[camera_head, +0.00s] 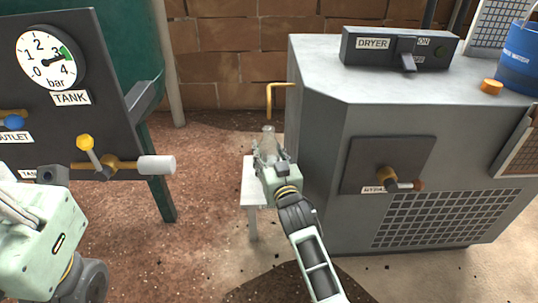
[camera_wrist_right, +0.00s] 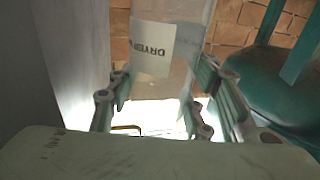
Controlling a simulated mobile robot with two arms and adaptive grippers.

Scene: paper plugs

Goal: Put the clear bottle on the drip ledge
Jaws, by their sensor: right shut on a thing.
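The clear bottle (camera_head: 268,136) is a see-through bottle at the centre of the head view. In the right wrist view the clear bottle (camera_wrist_right: 172,45) carries a white label with the word DRYER. My right gripper (camera_head: 266,156) is shut on it. The drip ledge (camera_head: 249,188) is a small white stand at the left side of the grey dryer, right beneath the gripper. Whether the bottle's base touches the ledge is hidden by my gripper. My left gripper is only partly in the picture at the lower left; its fingertips do not show clearly.
A yellow bent pipe (camera_head: 270,94) sticks out from the dryer (camera_head: 330,140) just above the bottle. A dark tank panel (camera_head: 60,120) with a gauge and valves stands at left. A blue bucket (camera_head: 520,65) and an orange cap (camera_head: 491,86) are on the dryer top.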

